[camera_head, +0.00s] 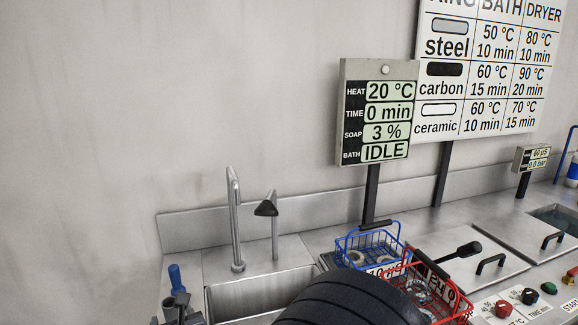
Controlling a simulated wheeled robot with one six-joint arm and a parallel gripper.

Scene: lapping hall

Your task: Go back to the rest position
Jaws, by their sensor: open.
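My gripper is not in view. A large dark ribbed part, which looks like part of my own arm, fills the bottom middle of the picture and hides some of the counter and sink. I see no jaws and nothing held.
A sink (225,298) with a tap (235,215) lies left of the dark part. A blue basket (345,243) and a red basket (461,311) hold ring-like parts on the steel counter (440,228). A display (376,111) reads IDLE. A blue-topped dark object (176,280) stands lower left.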

